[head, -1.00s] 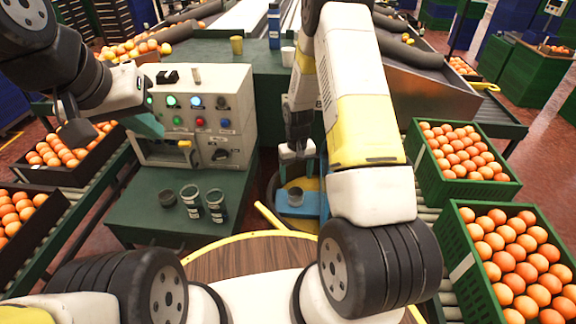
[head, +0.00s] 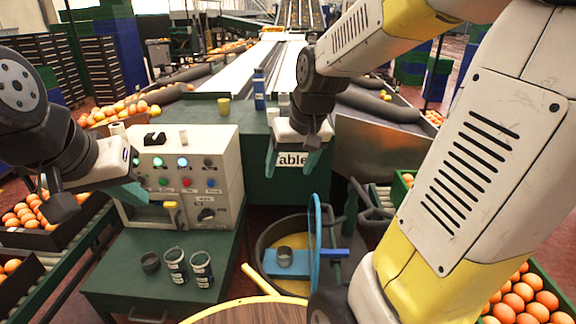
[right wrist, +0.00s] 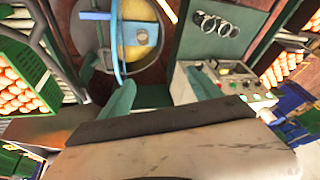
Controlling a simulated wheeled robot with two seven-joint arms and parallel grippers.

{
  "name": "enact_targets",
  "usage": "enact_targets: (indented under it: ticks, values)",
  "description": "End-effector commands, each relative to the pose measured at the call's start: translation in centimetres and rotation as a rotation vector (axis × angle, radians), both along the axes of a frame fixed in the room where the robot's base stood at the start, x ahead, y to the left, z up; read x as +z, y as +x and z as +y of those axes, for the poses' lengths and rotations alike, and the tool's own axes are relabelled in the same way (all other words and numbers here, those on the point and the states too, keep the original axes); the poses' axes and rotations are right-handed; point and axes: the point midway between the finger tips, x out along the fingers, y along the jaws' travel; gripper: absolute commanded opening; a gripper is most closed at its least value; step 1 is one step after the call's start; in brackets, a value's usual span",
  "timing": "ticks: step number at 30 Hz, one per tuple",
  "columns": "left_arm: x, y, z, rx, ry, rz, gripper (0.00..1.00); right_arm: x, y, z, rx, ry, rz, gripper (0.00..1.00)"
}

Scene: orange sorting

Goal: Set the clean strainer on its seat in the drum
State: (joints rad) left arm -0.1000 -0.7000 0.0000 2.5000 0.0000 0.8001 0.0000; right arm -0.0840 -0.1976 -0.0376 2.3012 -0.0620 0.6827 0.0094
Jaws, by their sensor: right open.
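The drum (head: 262,244) is a round dark tub with a yellow inside, standing right of the green table. A blue plate (head: 298,270) lies across it, with a small grey cup-shaped piece (head: 285,255) upright on it, perhaps the strainer. The right wrist view also shows the drum (right wrist: 88,32) and the grey piece (right wrist: 142,38). My right gripper (head: 292,165) is open and empty, above and beyond the drum. My left gripper (head: 125,196) is by the control box; its fingers overlap, so its opening is unclear.
A control box (head: 185,175) with lit buttons stands on the green table (head: 130,290). A thin blue hoop (head: 313,225) rises at the drum's right side. Orange crates (head: 525,300) flank both sides.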

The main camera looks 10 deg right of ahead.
Motion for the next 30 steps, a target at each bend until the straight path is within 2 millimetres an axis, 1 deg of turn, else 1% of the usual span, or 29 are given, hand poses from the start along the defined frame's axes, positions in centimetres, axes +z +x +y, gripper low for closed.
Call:
enact_targets:
  ticks: [1,3,6,9,12,16,29,30]
  values:
    - [0.0,0.0,0.0,0.000,0.000,0.000,0.00,1.6,-1.8,0.1,-0.001,0.010,-0.038,0.73]
    - [0.0,0.0,0.0,0.000,0.000,0.000,0.00,3.1,-4.2,0.2,-0.001,0.024,-0.075,0.73]
    - [0.0,0.0,0.0,0.000,0.000,0.000,0.00,4.5,-7.3,0.5,0.001,0.038,-0.121,0.73]
    - [0.0,0.0,0.0,0.000,0.000,0.000,0.00,5.2,-9.6,0.7,0.003,0.049,-0.155,0.73]
    - [0.0,0.0,0.0,0.000,0.000,0.000,0.00,5.5,-11.0,0.8,0.005,0.055,-0.175,0.73]
    - [0.0,0.0,0.0,0.000,0.000,0.000,0.00,5.6,-11.7,0.9,0.005,0.058,-0.184,0.73]
    - [0.0,0.0,0.0,0.000,0.000,0.000,0.00,5.6,-11.7,0.9,0.005,0.058,-0.185,0.73]
    - [0.0,0.0,0.0,0.000,0.000,0.000,0.00,5.6,-11.6,0.9,0.004,0.059,-0.185,0.66]
